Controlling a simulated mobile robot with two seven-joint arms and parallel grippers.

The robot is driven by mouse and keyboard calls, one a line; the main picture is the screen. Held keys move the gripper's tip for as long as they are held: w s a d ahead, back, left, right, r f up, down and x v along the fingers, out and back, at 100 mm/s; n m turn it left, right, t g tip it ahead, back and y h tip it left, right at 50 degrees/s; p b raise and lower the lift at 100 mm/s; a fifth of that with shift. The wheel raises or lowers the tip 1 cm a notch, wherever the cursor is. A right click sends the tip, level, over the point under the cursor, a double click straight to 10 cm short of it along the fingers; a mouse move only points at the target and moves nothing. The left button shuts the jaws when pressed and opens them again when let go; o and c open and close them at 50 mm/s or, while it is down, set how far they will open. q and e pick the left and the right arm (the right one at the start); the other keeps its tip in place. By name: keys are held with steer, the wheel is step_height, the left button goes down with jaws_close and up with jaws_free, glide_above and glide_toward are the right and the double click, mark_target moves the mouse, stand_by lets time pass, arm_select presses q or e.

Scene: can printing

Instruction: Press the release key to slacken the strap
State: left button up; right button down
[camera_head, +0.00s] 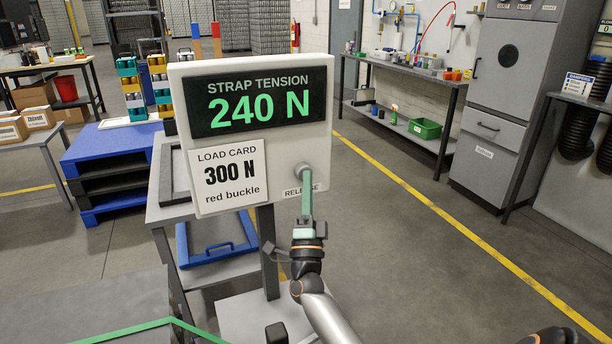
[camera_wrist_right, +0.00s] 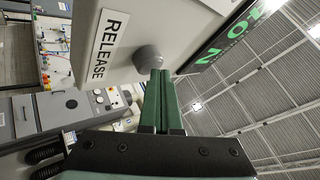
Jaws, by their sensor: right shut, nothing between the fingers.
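The tension panel (camera_head: 320,130) is a pale box on a dark post, and its screen (camera_head: 258,100) reads STRAP TENSION 240 N. A load card (camera_head: 230,176) on it reads 300 N, red buckle. The release key (camera_head: 296,175) is a round grey knob at the panel's lower right, above a RELEASE label. My right gripper (camera_head: 307,174) is shut and empty, its green fingers pointing up at the key. In the right wrist view, the fingertips (camera_wrist_right: 160,74) are at the key (camera_wrist_right: 148,58); contact is hard to tell. My left gripper is not in view.
A green band (camera_head: 150,327) crosses the lower left edge; whether it is the strap is unclear. A grey cart (camera_head: 170,208) stands behind the panel, with blue pallets (camera_head: 110,145) beyond. A workbench (camera_head: 410,70) and grey cabinet (camera_head: 500,120) stand right. The floor between is clear.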

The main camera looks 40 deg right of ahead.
steer(key=shift+w+d+b, duration=0.15)
steer(key=shift+w+b, duration=0.2)
steer(key=shift+w, duration=0.2)
stand_by(0.4)
steer(key=shift+s, duration=0.15)
steer(key=shift+s+a+p, duration=0.25)
steer(key=shift+s+p, duration=0.15)
steer(key=shift+s, duration=0.15)
steer(key=shift+s+a+p, duration=0.2)
steer(key=shift+s+p, duration=0.15)
steer(key=shift+s, duration=0.2)
steer(key=shift+s+a+p, duration=0.25)
steer(key=shift+s+p, duration=0.1)
steer(key=shift+s, duration=0.45)
steer(key=shift+s+a+p, duration=0.25)
steer(key=shift+s+p, duration=0.15)
steer(key=shift+s, duration=0.4)
steer(key=shift+s+a+p, duration=0.25)
steer(key=shift+s+p, duration=0.1)
steer(key=shift+s, duration=0.45)
